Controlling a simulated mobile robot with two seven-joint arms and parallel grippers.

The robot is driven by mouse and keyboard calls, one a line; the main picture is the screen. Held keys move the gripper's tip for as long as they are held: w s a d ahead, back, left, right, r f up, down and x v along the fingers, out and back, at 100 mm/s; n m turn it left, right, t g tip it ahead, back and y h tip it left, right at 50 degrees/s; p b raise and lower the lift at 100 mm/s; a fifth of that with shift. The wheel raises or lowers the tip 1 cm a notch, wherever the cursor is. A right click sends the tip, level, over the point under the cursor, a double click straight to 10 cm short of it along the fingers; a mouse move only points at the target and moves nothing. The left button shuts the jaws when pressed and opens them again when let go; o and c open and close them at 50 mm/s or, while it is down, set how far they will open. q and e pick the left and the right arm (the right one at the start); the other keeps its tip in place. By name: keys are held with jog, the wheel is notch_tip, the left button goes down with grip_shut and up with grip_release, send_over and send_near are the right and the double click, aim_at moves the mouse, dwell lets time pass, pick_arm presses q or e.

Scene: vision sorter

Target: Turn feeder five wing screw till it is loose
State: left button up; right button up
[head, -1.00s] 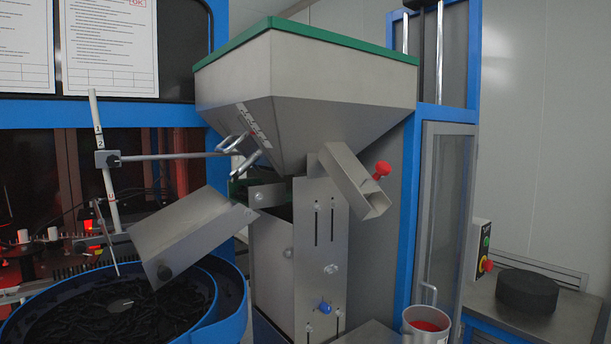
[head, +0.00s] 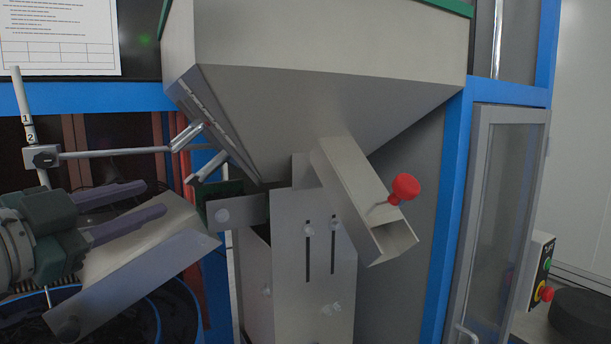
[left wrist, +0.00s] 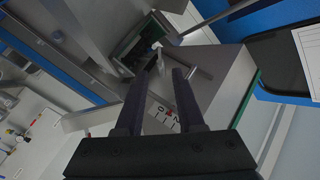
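The steel feeder (head: 300,230) stands in the middle of the head view under a large hopper (head: 320,100). No number five is readable, so I cannot tell which screw is meant. My left gripper (head: 153,199) is open and empty, left of the feeder and in front of the tilted chute. In the left wrist view its open fingers (left wrist: 159,76) point toward the hopper. My right gripper is out of view.
A tilted chute (head: 140,275) reaches down left over the dark bowl. A clamped rod (head: 115,153) crosses at left. A cabinet door (head: 490,210) stands right.

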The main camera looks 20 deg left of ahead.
aim_at(192, 185)
pick_arm(q)
jog(key=w, duration=0.5)
jog(key=w+p, duration=0.1)
jog(key=w, duration=0.3)
jog(key=shift+w+d, duration=0.2)
jog(key=shift+w, duration=0.15)
jog(key=shift+c, duration=0.4)
grip_shut()
